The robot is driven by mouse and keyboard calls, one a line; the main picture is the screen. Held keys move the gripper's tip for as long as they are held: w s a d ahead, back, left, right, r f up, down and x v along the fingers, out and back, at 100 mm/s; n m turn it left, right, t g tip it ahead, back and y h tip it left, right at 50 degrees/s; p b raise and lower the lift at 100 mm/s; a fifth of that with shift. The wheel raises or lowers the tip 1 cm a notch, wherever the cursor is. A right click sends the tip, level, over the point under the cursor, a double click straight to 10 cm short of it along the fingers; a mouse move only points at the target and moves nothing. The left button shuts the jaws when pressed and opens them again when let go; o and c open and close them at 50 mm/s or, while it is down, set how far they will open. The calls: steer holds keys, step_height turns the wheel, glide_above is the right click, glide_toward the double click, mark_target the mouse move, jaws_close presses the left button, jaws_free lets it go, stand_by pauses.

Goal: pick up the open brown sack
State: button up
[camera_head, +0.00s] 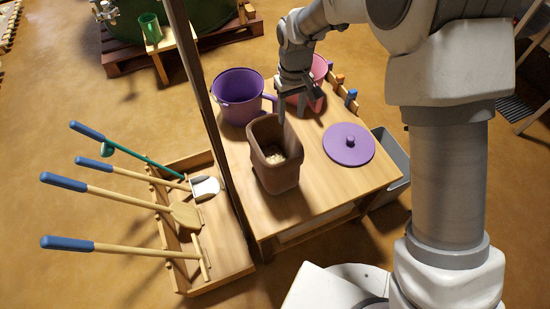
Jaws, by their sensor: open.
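The open brown sack (275,172) stands upright on the wooden table (318,190) near its left side. Its top is open and something pale shows inside. My gripper (300,108) hangs just above and behind the sack's far rim, pointing down. One finger comes down close to the rim; I cannot tell whether it touches or passes inside. The gripper is open with nothing seen between the fingers.
A purple bucket (239,93) stands behind the sack, and a pink bucket (318,72) is partly hidden behind my gripper. A purple lid (349,144) lies to the right. A tool rack (212,250) with long-handled tools and a dark upright post (205,95) are left of the table.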

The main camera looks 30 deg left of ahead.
mark_target(290, 131)
step_height(290, 131, down, 7)
steer(key=shift+r+b, duration=0.1)
steer(key=shift+b, duration=0.6)
steer(key=shift+w+d+f+b, duration=0.15)
steer(key=shift+f+b, duration=0.35)
steer(key=shift+f, duration=0.85)
steer(key=shift+s+d+f+b, duration=0.15)
steer(key=shift+f+b, duration=0.35)
steer(key=shift+f, duration=0.8)
steer(key=shift+w+r, duration=0.1)
jaws_close()
steer(key=shift+w, duration=0.1)
